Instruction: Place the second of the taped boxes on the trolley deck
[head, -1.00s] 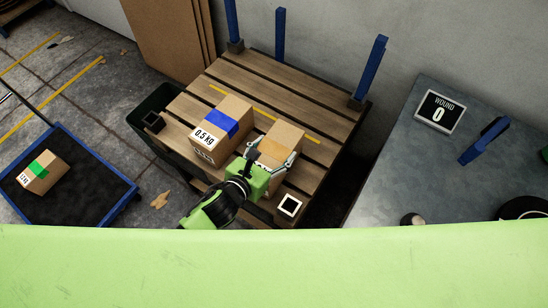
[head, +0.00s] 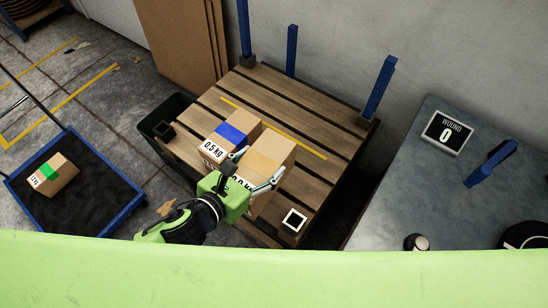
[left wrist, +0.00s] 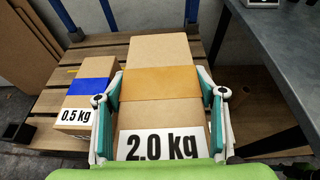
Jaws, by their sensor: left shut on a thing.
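My left gripper (head: 250,182) is shut on the sides of the tan-taped box (head: 268,158), marked 2.0 kg. In the left wrist view this box (left wrist: 160,85) stands between the two fingers. It appears raised above the pallet and overlaps part of the blue-taped box (head: 228,143), marked 0.5 kg, which sits on the pallet and shows at left in the wrist view (left wrist: 88,98). The trolley deck (head: 92,205), black with a blue rim, is at left in the head view. A green-taped box (head: 53,175) sits on it. My right gripper is not in view.
The slatted pallet (head: 320,128) has blue posts (head: 377,88) along its back edge. A dark bin (head: 165,120) stands between pallet and trolley. A grey bench (head: 400,190) with a small sign (head: 447,132) is at right. The trolley deck has bare room beside the green-taped box.

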